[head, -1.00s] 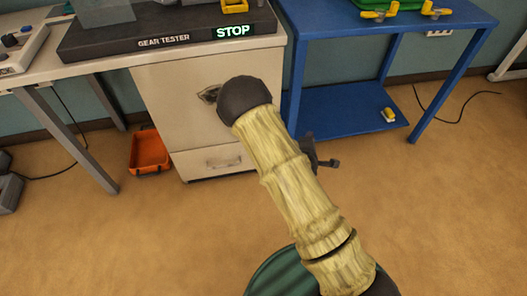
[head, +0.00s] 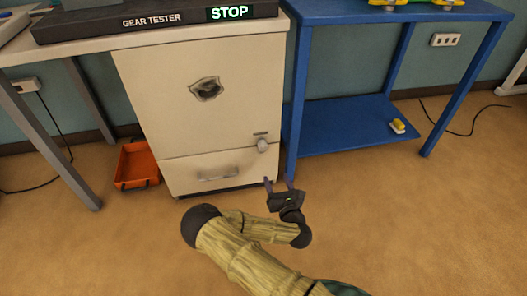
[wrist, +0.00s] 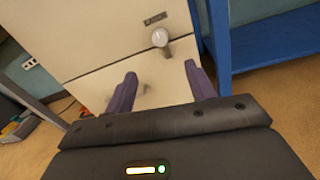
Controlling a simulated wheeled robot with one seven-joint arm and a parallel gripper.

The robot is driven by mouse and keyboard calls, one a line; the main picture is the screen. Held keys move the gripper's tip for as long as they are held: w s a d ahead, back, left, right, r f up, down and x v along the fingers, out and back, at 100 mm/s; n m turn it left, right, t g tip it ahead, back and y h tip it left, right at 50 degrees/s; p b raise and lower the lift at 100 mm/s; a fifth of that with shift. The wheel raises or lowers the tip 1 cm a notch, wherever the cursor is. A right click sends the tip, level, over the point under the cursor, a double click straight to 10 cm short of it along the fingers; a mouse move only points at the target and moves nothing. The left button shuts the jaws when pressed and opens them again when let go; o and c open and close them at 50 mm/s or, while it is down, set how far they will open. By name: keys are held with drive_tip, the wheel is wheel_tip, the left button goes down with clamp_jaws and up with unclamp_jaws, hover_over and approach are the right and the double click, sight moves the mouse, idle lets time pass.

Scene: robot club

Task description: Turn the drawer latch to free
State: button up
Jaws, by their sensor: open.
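The drawer latch (head: 262,145) is a small light-grey knob with a lever, under a small dark label at the right side of the cream cabinet (head: 205,125). Below it is the drawer (head: 215,172) with a pale handle. My gripper (head: 281,183) is in front of and below the latch, apart from it, with its fingers apart and nothing between them. In the wrist view the latch (wrist: 160,38) shows beyond and above the two purple fingers (wrist: 155,82). The drawer handle is partly seen behind the left finger there.
An orange bin (head: 137,165) sits on the floor left of the cabinet. A blue table (head: 345,138) with a yellow item (head: 398,126) on its lower shelf stands to the right. The gear tester (head: 150,20) on top reads STOP. Floor in front is clear.

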sight(264, 148)
drive_tip(key=b+x, duration=0.4)
drive_tip(key=x, duration=0.4)
drive_tip(key=b+x, duration=0.4)
drive_tip(key=x, duration=0.4)
drive_tip(key=shift+w+f, duration=0.15)
drive_tip(key=shift+f, duration=0.05)
drive_tip(key=shift+w+a+r, duration=0.15)
drive_tip(key=shift+w+a, duration=0.05)
drive_tip(key=shift+w, duration=0.35)
drive_tip(key=c, duration=1)
